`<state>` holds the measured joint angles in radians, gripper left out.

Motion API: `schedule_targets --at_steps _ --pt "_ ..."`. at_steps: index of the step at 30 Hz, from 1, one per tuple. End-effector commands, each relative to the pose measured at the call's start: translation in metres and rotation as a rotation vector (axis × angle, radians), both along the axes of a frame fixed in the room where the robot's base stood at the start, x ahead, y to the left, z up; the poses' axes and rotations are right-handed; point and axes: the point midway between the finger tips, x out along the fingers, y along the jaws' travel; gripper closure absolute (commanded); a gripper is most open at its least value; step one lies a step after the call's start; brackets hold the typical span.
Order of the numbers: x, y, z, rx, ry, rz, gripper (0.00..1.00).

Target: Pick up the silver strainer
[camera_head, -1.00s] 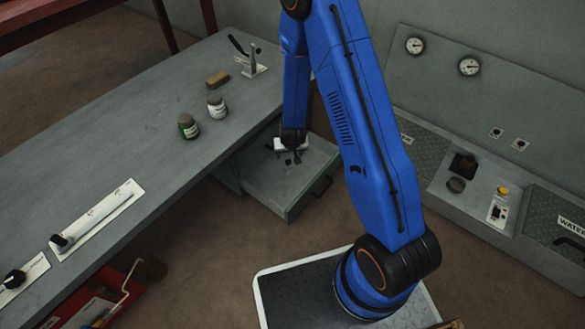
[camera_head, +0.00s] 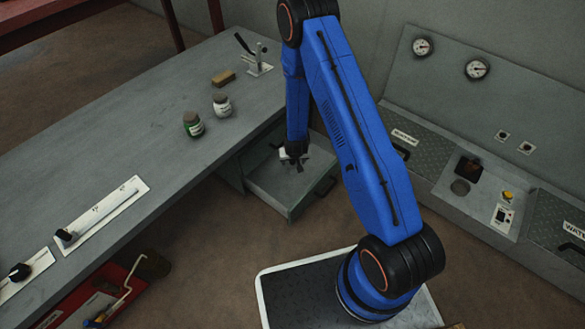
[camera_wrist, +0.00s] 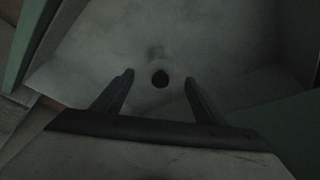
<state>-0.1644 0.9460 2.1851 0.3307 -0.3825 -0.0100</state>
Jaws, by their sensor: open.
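My gripper (camera_head: 294,156) is over the open grey drawer (camera_head: 262,187) under the bench, pointing down. In the wrist view its two fingers (camera_wrist: 160,93) are spread apart with nothing between the tips. In the head view my gripper and arm cover that part of the drawer, and I cannot make out a strainer there.
The bench (camera_head: 120,130) borders the drawer on the left. A console with a round grey disc (camera_head: 460,187) is at the right. Drawer walls (camera_wrist: 295,45) lie close around my gripper.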

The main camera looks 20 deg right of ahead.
Motion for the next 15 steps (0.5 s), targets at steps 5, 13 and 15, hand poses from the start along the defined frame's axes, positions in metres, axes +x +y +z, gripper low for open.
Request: schedule_targets --at_steps 5,13,15 --pt "0.004 0.0 -0.007 0.0 -0.001 0.0 0.34" --pt "0.008 0.0 -0.024 0.0 0.001 0.0 0.34" --pt "0.01 0.0 -0.033 0.0 0.002 0.0 0.34"
